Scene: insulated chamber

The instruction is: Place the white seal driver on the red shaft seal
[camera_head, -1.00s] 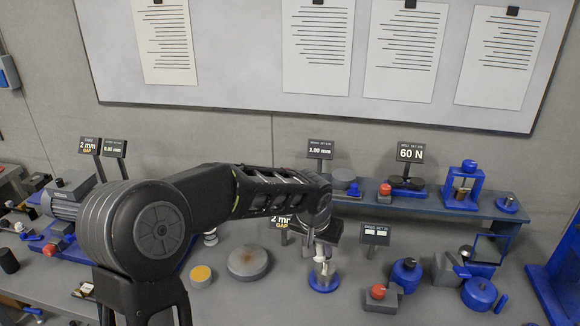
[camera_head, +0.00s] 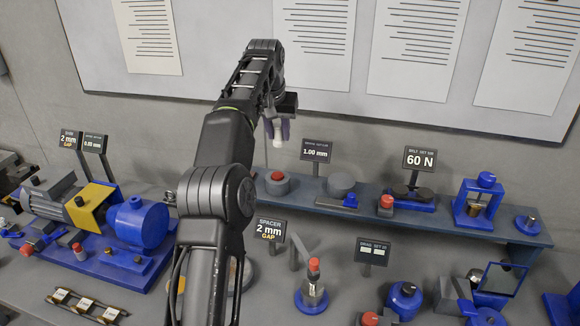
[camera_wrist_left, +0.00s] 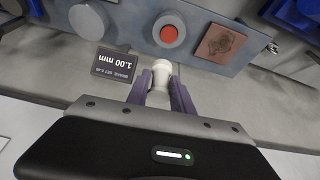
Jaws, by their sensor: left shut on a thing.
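My left gripper (camera_head: 277,127) is raised in front of the wall and shut on the white seal driver (camera_head: 278,141), a small pale piece with a rounded end. In the left wrist view the driver (camera_wrist_left: 161,76) sits between the two purple-grey fingers (camera_wrist_left: 162,92). A red piece (camera_head: 314,264) tops the upright post on a round blue base (camera_head: 311,301) on the bench. A red disc (camera_head: 277,176) shows on a grey round block on the shelf; it also shows in the left wrist view (camera_wrist_left: 169,34). I cannot tell which red piece is the shaft seal. My right gripper is out of view.
A raised shelf (camera_head: 340,207) runs along the back with the 1.00 mm sign (camera_head: 315,150), a grey disc (camera_head: 341,185) and a blue press (camera_head: 479,198). A blue motor assembly (camera_head: 140,222) stands at left. The spacer sign (camera_head: 270,229) stands near the post.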

